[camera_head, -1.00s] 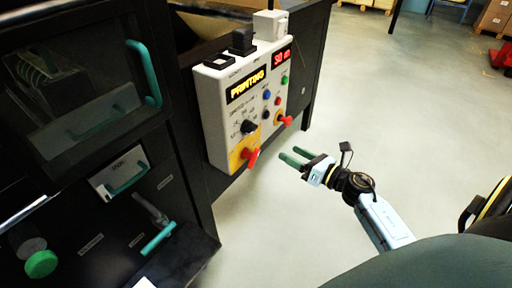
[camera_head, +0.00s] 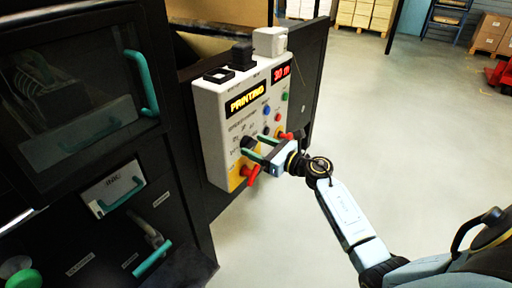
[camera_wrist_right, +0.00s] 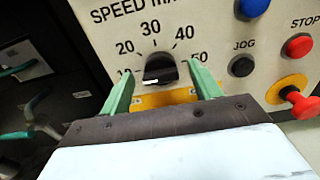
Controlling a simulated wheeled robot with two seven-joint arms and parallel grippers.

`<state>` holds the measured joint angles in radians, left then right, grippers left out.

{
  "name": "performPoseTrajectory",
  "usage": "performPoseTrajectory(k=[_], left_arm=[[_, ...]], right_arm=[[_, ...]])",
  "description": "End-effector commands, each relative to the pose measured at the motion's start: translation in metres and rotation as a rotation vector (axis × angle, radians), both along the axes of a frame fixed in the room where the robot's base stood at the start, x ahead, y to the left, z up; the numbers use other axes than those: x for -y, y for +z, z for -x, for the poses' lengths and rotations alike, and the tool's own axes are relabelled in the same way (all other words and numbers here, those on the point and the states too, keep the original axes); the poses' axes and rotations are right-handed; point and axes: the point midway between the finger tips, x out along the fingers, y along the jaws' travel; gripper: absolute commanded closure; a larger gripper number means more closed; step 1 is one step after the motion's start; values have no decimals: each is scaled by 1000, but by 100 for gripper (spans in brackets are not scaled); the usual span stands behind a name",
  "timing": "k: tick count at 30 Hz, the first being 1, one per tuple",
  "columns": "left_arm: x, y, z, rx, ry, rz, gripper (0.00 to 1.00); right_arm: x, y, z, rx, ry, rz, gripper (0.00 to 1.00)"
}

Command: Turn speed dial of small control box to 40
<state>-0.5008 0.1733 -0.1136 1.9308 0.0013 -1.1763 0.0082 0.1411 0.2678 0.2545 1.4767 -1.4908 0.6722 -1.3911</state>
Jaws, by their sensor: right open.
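The small control box (camera_head: 211,115) is light grey and hangs on the side of the dark machine, with a lit PRINTING display (camera_head: 246,99). Its black speed dial (camera_head: 247,143) sits low on the front; in the right wrist view the dial (camera_wrist_right: 160,68) lies under a printed scale running from 10 to 50. A white mark shows at the knob's lower left. My right gripper (camera_head: 256,147) is open, its green fingers either side of the dial. I cannot tell whether they touch it. My left gripper is not in view.
A red rotary handle (camera_head: 250,174) on a yellow plate sits just below my right gripper. To the right of the dial are a jog button (camera_wrist_right: 242,66), a red stop button (camera_wrist_right: 299,46) and a red knob (camera_wrist_right: 301,104). Open floor (camera_head: 400,130) lies to the right.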

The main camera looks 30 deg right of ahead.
Motion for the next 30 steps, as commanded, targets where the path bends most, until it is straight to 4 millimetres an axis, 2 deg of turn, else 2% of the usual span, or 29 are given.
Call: performPoseTrajectory(k=[3,11,22,30], left_arm=[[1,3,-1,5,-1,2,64],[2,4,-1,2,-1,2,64],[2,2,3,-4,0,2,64],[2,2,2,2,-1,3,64]], right_arm=[[-2,0,-6,1,0,0,37],[-3,0,-7,-1,0,0,37],[-3,0,-7,0,0,0,82],[-2,0,-6,-13,0,-28,82]])
